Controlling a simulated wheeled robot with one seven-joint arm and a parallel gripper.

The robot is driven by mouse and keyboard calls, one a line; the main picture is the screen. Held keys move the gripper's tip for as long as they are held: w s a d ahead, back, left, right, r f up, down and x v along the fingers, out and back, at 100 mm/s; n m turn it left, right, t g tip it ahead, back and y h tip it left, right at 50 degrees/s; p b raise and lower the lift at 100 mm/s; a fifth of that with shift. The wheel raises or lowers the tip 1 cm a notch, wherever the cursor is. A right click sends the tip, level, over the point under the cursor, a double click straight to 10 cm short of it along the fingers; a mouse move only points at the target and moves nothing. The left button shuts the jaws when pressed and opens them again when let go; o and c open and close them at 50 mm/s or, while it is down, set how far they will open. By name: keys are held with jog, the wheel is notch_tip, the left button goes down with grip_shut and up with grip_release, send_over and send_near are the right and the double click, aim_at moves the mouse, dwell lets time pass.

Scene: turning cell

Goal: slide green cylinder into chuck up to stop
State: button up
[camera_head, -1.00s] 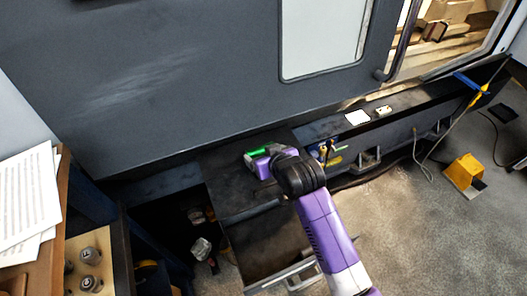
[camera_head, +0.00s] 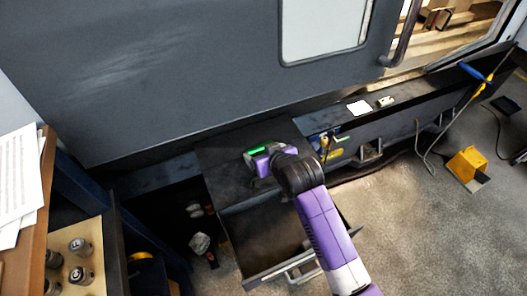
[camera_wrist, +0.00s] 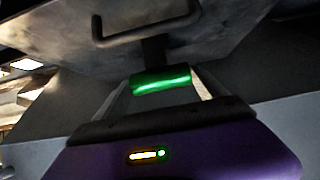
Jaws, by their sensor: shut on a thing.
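The green cylinder (camera_wrist: 160,82) is between the fingers of my gripper (camera_wrist: 160,88) in the wrist view, lying crosswise. In the head view the green cylinder (camera_head: 259,150) shows as a short green strip at the tip of my purple gripper (camera_head: 262,157). My gripper is shut on it and is over the dark ledge at the front of the grey machine. The chuck cannot be made out in either view.
The large grey machine front (camera_head: 180,80) with a window stands behind my gripper. An open drawer (camera_head: 270,245) is below. A wooden bench with papers (camera_head: 18,180) and a tray of metal parts (camera_head: 75,262) is at left.

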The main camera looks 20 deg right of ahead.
jog(key=shift+f, duration=0.15)
jog(key=o, duration=1.6)
jog(key=shift+f, duration=0.1)
jog(key=shift+c, duration=0.2)
jog(key=v, duration=0.8)
jog(key=shift+b, duration=0.4)
jog(key=shift+w, duration=0.1)
